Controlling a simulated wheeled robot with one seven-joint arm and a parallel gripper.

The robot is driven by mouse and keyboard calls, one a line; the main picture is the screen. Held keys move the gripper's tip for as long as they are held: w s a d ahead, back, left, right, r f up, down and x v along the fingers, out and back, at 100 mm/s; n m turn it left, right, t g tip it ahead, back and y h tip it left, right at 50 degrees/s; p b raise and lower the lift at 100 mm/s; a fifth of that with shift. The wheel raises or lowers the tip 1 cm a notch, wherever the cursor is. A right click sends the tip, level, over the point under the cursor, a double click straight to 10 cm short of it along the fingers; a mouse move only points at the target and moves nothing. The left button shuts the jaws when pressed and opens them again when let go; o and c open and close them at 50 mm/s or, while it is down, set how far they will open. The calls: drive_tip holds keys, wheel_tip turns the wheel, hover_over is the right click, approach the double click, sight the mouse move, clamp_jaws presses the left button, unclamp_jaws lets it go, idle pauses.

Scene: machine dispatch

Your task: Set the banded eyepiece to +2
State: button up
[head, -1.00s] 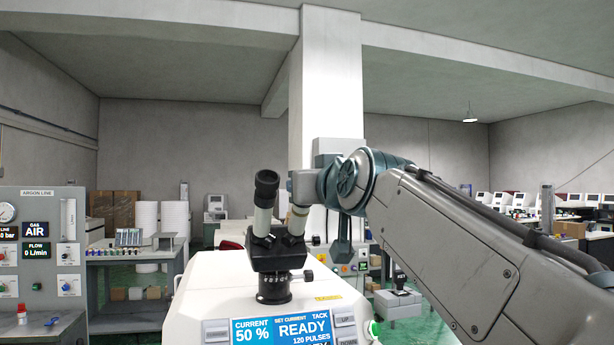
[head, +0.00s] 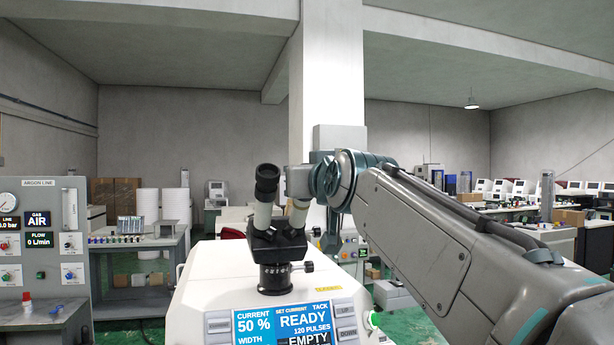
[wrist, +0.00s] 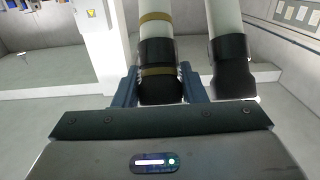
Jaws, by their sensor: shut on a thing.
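The banded eyepiece is the right one of two on a black microscope head (head: 277,247). In the wrist view the banded eyepiece (wrist: 157,52) shows a white tube, a black grip and two gold bands. My gripper (wrist: 158,86) is shut on its black end, one blue-grey finger on each side. The other eyepiece (wrist: 230,62) has no gold band and stands apart to the right in that view. In the head view the plain eyepiece (head: 266,190) is clear, but my wrist hides the banded eyepiece's top. I can make out no scale marks on the banded eyepiece.
The microscope stands on a white machine (head: 205,275) with a blue screen (head: 290,326) reading 50 % and READY. A black knob (head: 308,266) sticks out at the microscope's right. A grey argon panel (head: 40,240) stands at the left, and a bench (head: 135,255) behind.

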drive_tip(key=shift+d+r+m+h+p, duration=0.1)
drive_tip(key=shift+r+m+h+p, duration=0.3)
drive_tip(key=shift+p, duration=0.4)
drive_tip(key=shift+f+p, duration=0.15)
drive_tip(key=shift+p, duration=0.2)
drive_tip(key=shift+f+m+h+p, duration=0.2)
drive_tip(key=shift+m+h+p, duration=0.15)
drive_tip(key=shift+m+h, duration=0.05)
drive_tip(key=o, duration=0.7)
drive_tip(key=b+v, duration=0.2)
drive_tip(key=v, duration=0.5)
drive_tip(key=b+v, duration=0.3)
drive_tip(key=v, duration=0.3)
drive_tip(key=shift+s+f, duration=0.25)
drive_tip(key=shift+s, duration=0.1)
